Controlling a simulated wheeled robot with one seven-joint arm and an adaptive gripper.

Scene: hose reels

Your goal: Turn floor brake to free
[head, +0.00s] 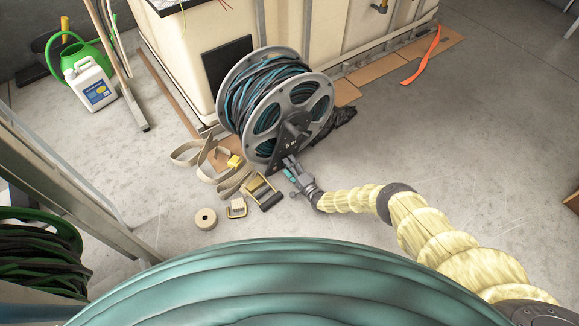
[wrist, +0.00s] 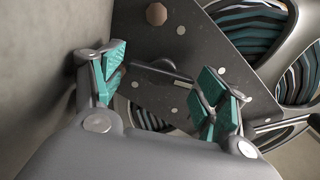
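The floor hose reel (head: 297,125) has grey flanges and blue-black hose, and stands on the floor by the cream tank. Its dark side plate (wrist: 185,45) with bolts fills much of the wrist view. A small dark lever (wrist: 160,71), apparently the brake, sits on this plate and lies nearly level. My gripper (head: 290,168) is low beside the reel's plate in the head view. In the wrist view my gripper (wrist: 165,82) is open, with teal pads either side of the lever. I cannot tell whether a pad touches it. The lever is too small to make out in the head view.
Straps (head: 190,152), a tape roll (head: 206,218) and a yellow-black ratchet (head: 262,192) lie left of my gripper. The cream tank (head: 270,25) stands behind the reel. A large teal hose coil (head: 290,285) fills the near foreground.

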